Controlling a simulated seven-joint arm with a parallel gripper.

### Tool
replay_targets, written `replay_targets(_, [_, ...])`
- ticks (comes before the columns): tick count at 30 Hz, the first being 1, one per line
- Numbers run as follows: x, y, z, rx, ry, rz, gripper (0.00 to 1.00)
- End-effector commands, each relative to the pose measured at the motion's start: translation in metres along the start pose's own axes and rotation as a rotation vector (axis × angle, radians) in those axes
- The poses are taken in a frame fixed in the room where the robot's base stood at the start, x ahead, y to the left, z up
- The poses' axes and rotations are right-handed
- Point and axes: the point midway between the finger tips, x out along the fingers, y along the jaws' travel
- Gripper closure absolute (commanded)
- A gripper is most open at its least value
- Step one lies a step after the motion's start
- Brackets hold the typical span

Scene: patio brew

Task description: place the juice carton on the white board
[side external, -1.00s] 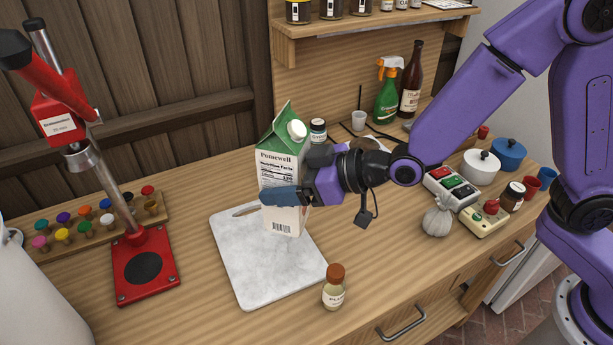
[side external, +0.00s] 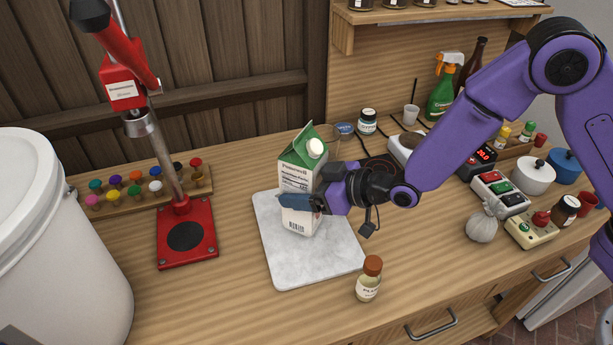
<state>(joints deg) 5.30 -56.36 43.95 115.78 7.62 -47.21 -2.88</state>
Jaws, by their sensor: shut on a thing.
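The juice carton (side external: 298,178), white with a green gabled top and a white cap, stands upright over the back part of the white board (side external: 310,262). The board is a pale marbled slab lying on the wooden counter. My gripper (side external: 303,203) comes in from the right and is shut on the carton around its middle. The near finger lies across the carton's front. The carton's base shows against the board's surface, but I cannot tell whether it touches. The far finger is hidden behind the carton.
A small bottle with a brown cap (side external: 369,279) stands by the board's front right corner. A red press (side external: 187,236) is to the left, before a rack of colored-top pegs (side external: 133,193). A grey sack (side external: 482,226) and switch boxes (side external: 499,193) are at right.

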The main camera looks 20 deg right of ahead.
Motion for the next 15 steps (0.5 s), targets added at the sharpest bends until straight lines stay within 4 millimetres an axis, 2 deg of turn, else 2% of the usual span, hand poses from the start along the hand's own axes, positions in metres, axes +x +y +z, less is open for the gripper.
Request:
replay_targets(6, [0.0053, -0.0003, 0.0076, 0.0, 0.015, -0.001, 1.0])
replay_targets(15, [0.0055, -0.0004, 0.0083, 0.001, 0.014, -0.001, 1.0])
